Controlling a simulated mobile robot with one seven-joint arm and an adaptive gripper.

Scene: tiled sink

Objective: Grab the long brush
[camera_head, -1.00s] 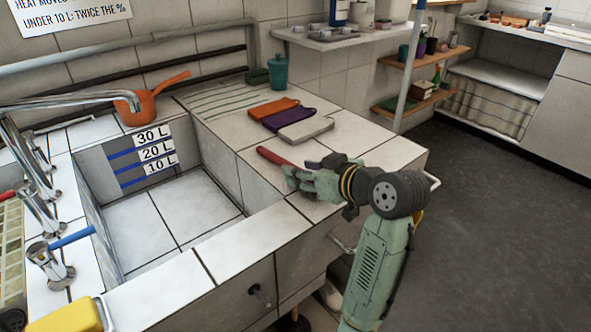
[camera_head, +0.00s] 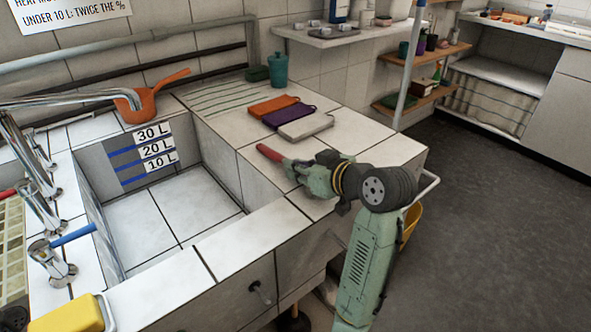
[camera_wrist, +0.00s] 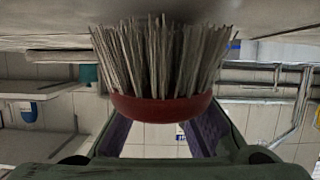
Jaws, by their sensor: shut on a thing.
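The long brush (camera_head: 268,152) is red. In the head view only one red end of it shows, sticking out past my gripper (camera_head: 292,168) to the upper left, over the tiled counter right of the basin. In the wrist view the brush (camera_wrist: 160,108) shows a rounded red head with pale, stiff bristles, between the purple pads of my gripper (camera_wrist: 163,130). My gripper is shut on the brush. The rest of the brush is hidden by the gripper. I cannot tell whether the brush touches the counter.
Orange, purple and grey cloths (camera_head: 288,116) lie behind the gripper on the counter. A teal container (camera_head: 279,72) and an orange pan (camera_head: 146,103) stand farther back. The tiled basin (camera_head: 170,215) is open to the left. Bare counter (camera_head: 375,148) lies to the right.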

